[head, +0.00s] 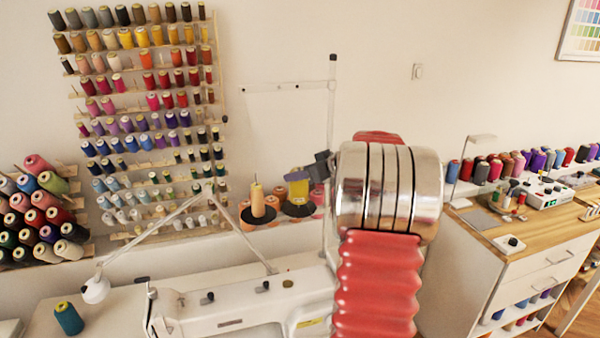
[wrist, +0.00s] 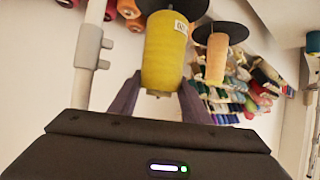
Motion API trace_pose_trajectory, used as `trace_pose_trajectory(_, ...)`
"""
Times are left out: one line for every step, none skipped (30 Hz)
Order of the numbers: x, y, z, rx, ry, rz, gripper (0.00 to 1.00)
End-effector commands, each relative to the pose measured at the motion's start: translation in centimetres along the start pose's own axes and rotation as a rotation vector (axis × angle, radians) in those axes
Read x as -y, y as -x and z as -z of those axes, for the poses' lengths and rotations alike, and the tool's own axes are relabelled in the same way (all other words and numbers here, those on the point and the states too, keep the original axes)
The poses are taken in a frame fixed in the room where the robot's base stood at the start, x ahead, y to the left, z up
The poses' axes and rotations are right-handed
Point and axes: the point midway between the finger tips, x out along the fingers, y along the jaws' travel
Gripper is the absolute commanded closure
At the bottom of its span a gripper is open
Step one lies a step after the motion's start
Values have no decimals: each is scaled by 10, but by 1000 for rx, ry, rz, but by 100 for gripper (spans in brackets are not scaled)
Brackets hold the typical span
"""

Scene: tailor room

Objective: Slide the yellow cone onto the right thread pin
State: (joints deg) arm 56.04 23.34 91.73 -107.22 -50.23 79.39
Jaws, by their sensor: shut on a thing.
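My gripper (head: 306,170) is shut on the yellow cone (head: 299,189), in front of the wall. In the wrist view, its two dark fingers (wrist: 158,92) sit either side of one end of the yellow cone (wrist: 165,52). The cone is close to upright over the right black disc (head: 300,209) of the thread stand. Its lower end is at or just above that disc; I cannot tell whether they touch. The right pin is hidden, so I cannot see how far the cone is around it. A peach cone (head: 257,202) stands on the left black disc (head: 262,224).
The stand's upright pole (head: 331,110) rises close to my gripper, with a white crossbar (head: 283,87). A white sewing machine (head: 250,305) lies below. Racks of spools (head: 140,120) are at the left. A teal cone (head: 69,319) stands on the table. Wall space above is clear.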

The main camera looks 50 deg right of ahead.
Motion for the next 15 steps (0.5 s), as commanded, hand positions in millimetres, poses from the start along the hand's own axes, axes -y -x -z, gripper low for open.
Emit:
trace_pose_trajectory(0, -1, -1, 0, 0, 0, 100)
trace_pose_trajectory(0, -1, -2, 0, 0, 0, 100)
trace_pose_trajectory(0, -1, -2, 0, 1, 0, 100)
trace_pose_trajectory(0, -2, -3, 0, 1, 0, 100)
trace_pose_trajectory(0, -2, -4, 0, 1, 0, 100)
trace_pose_trajectory(0, -3, -4, 0, 1, 0, 100)
trace_pose_trajectory(0, -3, -5, 0, 1, 0, 100)
trace_pose_trajectory(0, -3, -6, 0, 1, 0, 100)
trace_pose_trajectory(0, -4, -7, 0, 1, 0, 100)
trace_pose_trajectory(0, -4, -7, 0, 1, 0, 100)
trace_pose_trajectory(0, -4, -8, 0, 1, 0, 100)
trace_pose_trajectory(0, -5, -9, 0, 0, 0, 100)
trace_pose_trajectory(0, -5, -10, 0, 0, 0, 100)
trace_pose_trajectory(0, -6, -10, 0, 0, 0, 100)
trace_pose_trajectory(0, -6, -11, 0, 0, 0, 100)
